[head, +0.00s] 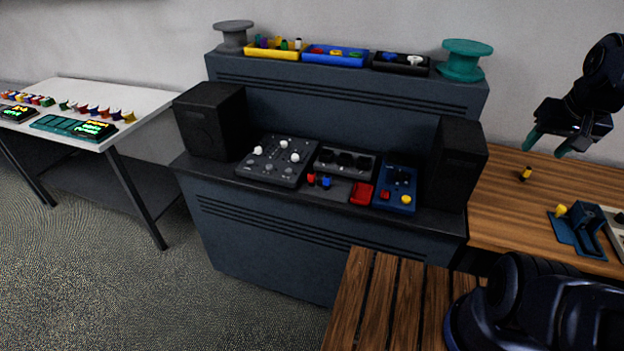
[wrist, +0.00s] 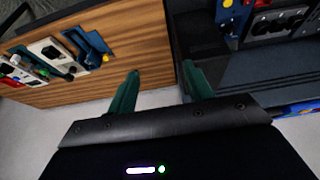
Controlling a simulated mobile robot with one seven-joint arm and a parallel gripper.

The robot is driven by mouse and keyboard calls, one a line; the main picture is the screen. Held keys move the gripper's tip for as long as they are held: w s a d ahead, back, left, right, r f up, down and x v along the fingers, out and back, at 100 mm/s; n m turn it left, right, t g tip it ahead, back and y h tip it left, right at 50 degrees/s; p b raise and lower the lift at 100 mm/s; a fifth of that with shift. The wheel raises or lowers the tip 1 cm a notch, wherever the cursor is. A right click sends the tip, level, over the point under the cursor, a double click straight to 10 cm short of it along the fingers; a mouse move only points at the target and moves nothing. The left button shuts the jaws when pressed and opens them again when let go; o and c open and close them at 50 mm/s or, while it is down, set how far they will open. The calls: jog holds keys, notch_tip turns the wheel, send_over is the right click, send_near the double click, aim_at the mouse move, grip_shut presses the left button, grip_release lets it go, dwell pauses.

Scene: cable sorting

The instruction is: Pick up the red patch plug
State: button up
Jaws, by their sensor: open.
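A small red plug (head: 311,178) stands upright beside a blue plug (head: 326,182) on a grey strip at the front of the dark console, below a black panel with knobs. My gripper (head: 545,148) hangs at the right of the head view, over the wooden table, far to the right of the red plug. Its two green fingers are apart with nothing between them, as the wrist view (wrist: 162,70) also shows. I cannot pick out the red plug in the wrist view.
A red box (head: 362,193) and a blue device (head: 397,188) sit right of the plugs. A black speaker (head: 461,163) stands between them and my gripper. The wooden table (head: 500,215) carries a yellow-topped piece (head: 525,174) and a blue holder (head: 578,230).

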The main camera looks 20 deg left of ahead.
jog(key=w+a+f+n+g, duration=0.1)
jog(key=w+a+f+n, duration=0.1)
jog(key=w+a+n, duration=0.65)
jog(key=w+a+f+n+g, duration=0.25)
jog(key=w+a, duration=0.65)
jog(key=a, duration=0.8)
jog(key=n+g, duration=0.1)
jog(key=n, duration=0.9)
send_over(312, 171)
jog(key=f, duration=1.7)
jog(key=shift+d+f, duration=0.2)
jog(key=shift+f, duration=0.1)
jog(key=shift+s+a+f, duration=0.15)
jog(key=shift+a+f, duration=0.15)
jog(key=shift+f, duration=0.15)
notch_tip(312, 171, down, 10)
jog(key=shift+f, duration=0.25)
jog(key=shift+d, duration=0.1)
jog(key=c, duration=1.1)
